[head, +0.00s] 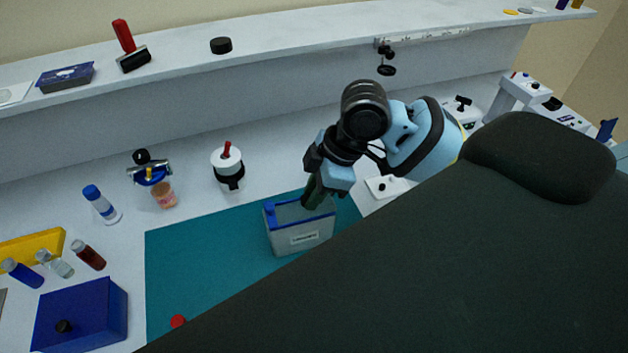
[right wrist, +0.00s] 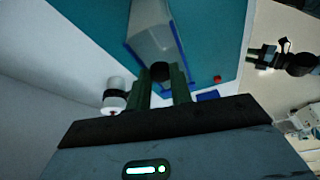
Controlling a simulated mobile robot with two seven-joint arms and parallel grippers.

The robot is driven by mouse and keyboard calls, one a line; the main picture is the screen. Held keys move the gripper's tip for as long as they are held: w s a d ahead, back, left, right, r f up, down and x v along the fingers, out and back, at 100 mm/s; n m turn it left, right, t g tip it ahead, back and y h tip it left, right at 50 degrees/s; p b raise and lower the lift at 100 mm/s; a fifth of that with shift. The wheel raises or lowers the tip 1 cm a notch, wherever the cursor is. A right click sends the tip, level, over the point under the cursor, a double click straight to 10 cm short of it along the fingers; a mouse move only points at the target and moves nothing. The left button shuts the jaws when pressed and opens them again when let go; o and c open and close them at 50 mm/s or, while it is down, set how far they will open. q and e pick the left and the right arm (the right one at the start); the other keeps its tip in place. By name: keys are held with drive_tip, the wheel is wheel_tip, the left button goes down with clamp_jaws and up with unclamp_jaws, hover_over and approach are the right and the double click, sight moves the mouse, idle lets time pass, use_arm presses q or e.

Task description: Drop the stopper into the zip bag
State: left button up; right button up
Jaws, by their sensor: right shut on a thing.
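My right gripper (head: 318,190) is shut on the small dark round stopper (right wrist: 160,72), which shows between its fingertips in the right wrist view. The clear zip bag (head: 300,238), with blue edges and a white label, stands open on the teal mat (head: 200,265). The gripper points down at the bag's mouth in the head view. In the right wrist view the bag (right wrist: 150,32) lies just beyond the stopper. The exact gap between stopper and bag is unclear. My left gripper (right wrist: 256,58) seems to show small at the right of the right wrist view, its jaws unclear.
Behind the mat stands a white round device with a red top (head: 228,165). A blue box (head: 80,318), vials and a yellow rack (head: 32,245) lie to the left. A red cap (head: 178,321) lies on the mat. A shelf (head: 290,40) runs along the back.

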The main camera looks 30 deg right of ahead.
drive_tip(key=shift+f, duration=0.25)
drive_tip(key=o, duration=1)
drive_tip(key=shift+v, duration=3.95)
